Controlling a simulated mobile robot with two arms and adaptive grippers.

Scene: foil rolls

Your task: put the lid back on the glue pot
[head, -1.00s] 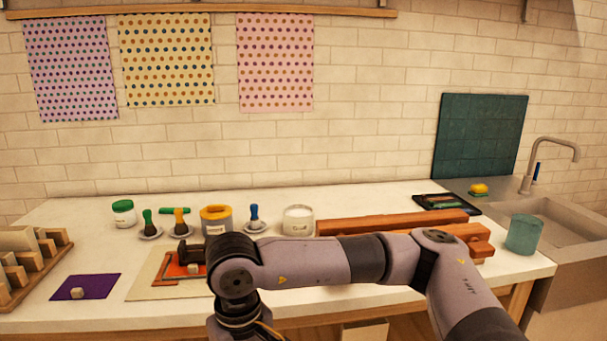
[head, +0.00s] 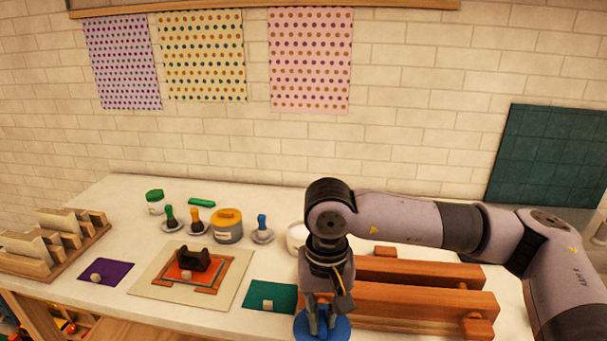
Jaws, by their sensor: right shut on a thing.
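My right gripper (head: 319,312) points down at the front of the table, shut on a round blue lid (head: 341,329). The lid is cut by the bottom edge of the picture, and I cannot tell whether it touches the table. A white open pot (head: 294,238), apparently the glue pot, stands behind my right arm, which hides its right part. The pot is farther back than the lid and a little to its left. My left gripper is not in view.
A yellow-lidded jar (head: 227,229), brushes on small dishes (head: 263,237) and a green-lidded jar (head: 155,203) stand left of the pot. A black-handled tool (head: 193,260) lies on an orange sheet. Wooden beams (head: 427,304) lie on the right. A teal card (head: 254,294) is left of the lid.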

